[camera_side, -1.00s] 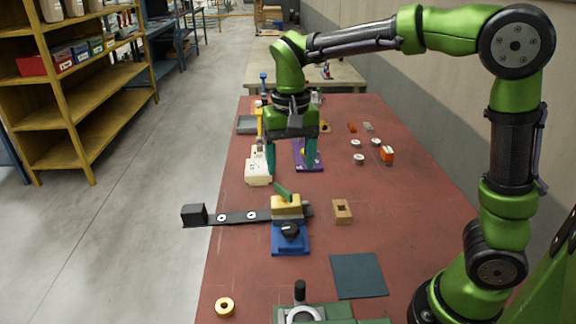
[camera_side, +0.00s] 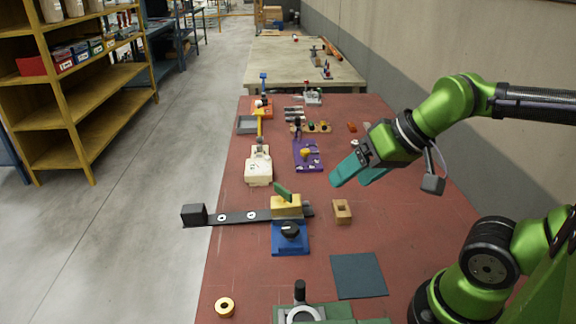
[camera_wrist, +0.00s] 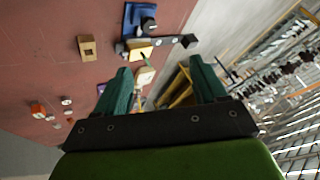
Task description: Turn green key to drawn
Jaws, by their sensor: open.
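The green key (camera_side: 283,193) stands up out of the top of a yellow block (camera_side: 287,208), seen edge-on and slanted in the side view. In front of the block is a blue base (camera_side: 290,240) with a black knob (camera_side: 290,230). A black bar (camera_side: 240,216) runs left from the block to a black box (camera_side: 194,215). My gripper (camera_side: 350,180) is open and empty, tilted, up and right of the key and apart from it.
A wooden block with a square hole (camera_side: 342,211) stands right of the yellow block. A white fixture (camera_side: 259,166) and a purple fixture (camera_side: 307,156) stand behind. A dark mat (camera_side: 358,275) lies front right. The red table right of the wooden block is clear.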

